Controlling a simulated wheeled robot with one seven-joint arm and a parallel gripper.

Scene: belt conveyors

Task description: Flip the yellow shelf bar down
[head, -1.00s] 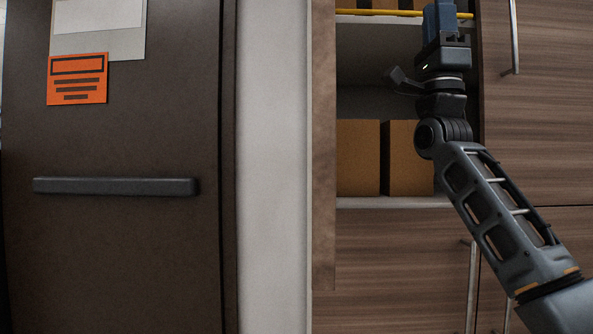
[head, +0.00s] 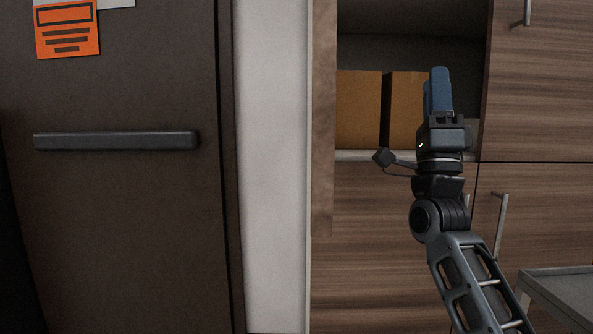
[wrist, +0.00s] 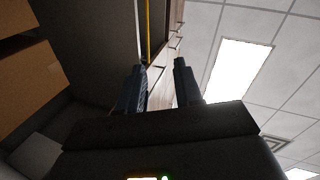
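The yellow shelf bar (wrist: 148,30) shows in the wrist view as a thin strip beyond my fingertips, near the tip of the left finger. It is out of the head view. My gripper (head: 438,72) points upward in front of the open shelf in the head view, with its blue fingers level with the boxes. In the wrist view my gripper (wrist: 161,72) is open, with an empty gap between its fingers. The bar is apart from the fingers, further ahead.
Two brown boxes (head: 360,110) stand on the lower shelf (head: 365,155) behind my gripper. Wood cabinet doors with metal handles (head: 501,225) are to the right and below. A grey table corner (head: 565,285) is at lower right. A dark door (head: 120,220) is at left.

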